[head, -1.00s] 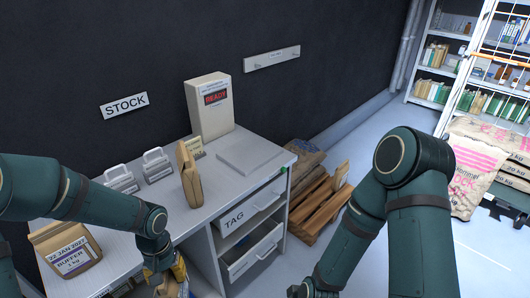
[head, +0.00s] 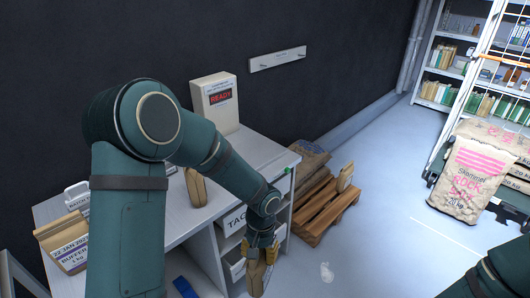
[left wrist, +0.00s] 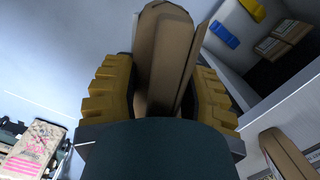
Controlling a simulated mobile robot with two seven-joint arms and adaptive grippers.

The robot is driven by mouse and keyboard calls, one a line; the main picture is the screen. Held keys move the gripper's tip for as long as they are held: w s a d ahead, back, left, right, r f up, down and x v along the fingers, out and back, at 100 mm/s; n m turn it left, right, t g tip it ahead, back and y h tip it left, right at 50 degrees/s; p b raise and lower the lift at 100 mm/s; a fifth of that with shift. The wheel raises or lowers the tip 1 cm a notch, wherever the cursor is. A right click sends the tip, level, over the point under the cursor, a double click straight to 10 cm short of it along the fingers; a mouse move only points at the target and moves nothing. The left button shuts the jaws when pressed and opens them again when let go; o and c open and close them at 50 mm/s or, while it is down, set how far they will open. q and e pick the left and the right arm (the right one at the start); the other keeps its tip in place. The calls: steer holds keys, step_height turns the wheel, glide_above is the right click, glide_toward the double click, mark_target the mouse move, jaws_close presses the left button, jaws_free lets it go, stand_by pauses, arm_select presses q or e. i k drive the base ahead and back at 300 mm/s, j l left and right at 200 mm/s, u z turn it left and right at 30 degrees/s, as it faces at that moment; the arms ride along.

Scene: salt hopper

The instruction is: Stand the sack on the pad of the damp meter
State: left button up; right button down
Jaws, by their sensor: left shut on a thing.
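My left gripper (head: 259,250) is shut on a brown paper sack (head: 256,276), held in front of the white counter by its drawers, below the top. The left wrist view shows this sack (left wrist: 165,50) between the yellow finger pads (left wrist: 108,95). The damp meter (head: 215,104), a pale box with a red READY display, stands at the back of the counter. Its flat pad (head: 262,152) lies to the right, partly hidden by my left arm. My right gripper is out of view.
Another brown sack (head: 196,188) stands on the counter near the meter, partly behind my arm. A labelled buffer sack (head: 66,242) is at the counter's left. A wooden pallet (head: 324,208) is on the floor right of the counter. Open floor lies beyond it.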

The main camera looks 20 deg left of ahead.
mark_target(263, 157)
steer(key=i+j+z, duration=0.3)
steer(key=i+j, duration=0.4)
steer(key=i, duration=0.2)
